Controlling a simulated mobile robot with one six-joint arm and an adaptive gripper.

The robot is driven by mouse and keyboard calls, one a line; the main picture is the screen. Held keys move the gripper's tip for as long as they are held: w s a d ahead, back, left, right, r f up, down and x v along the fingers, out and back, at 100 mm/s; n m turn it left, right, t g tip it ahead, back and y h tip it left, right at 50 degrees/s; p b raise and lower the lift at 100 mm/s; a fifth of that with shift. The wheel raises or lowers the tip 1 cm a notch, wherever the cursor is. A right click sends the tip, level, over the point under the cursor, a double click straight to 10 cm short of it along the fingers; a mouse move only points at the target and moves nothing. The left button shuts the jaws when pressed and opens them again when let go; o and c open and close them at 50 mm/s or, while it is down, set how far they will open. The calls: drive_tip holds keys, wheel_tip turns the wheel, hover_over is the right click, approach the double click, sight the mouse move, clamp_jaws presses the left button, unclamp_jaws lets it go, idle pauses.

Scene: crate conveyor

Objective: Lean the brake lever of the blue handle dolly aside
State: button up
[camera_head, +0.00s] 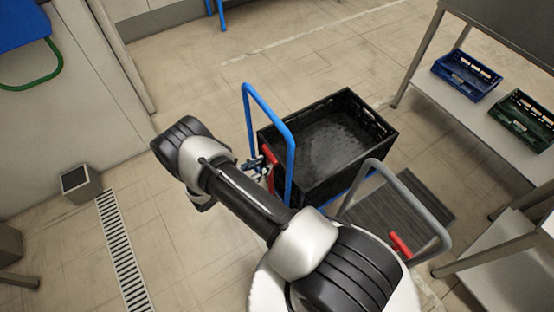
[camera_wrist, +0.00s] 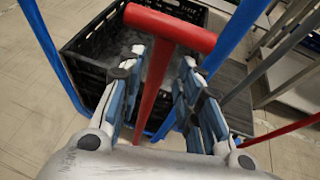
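The blue handle dolly (camera_head: 291,160) stands in the middle of the head view, with a black crate (camera_head: 376,157) on it. The fingers look open, one on each side of the stem, with a visible gap at the right. Contact at the left finger is unclear. The blue handle bars (camera_wrist: 45,42) flank my gripper.
A grey handle dolly (camera_head: 378,172) with its own red lever (camera_head: 400,245) stands close at the right. A shelf rack at the far right holds a blue crate (camera_head: 467,72) and a green crate (camera_head: 522,118).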

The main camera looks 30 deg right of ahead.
drive_tip(key=b+x, duration=0.1)
drive_tip(key=x, duration=0.8)
drive_tip(key=shift+b, duration=0.4)
drive_tip(key=shift+w, duration=0.1)
drive_tip(key=shift+c, duration=0.2)
drive_tip(key=shift+d, duration=0.1)
clamp_jaws()
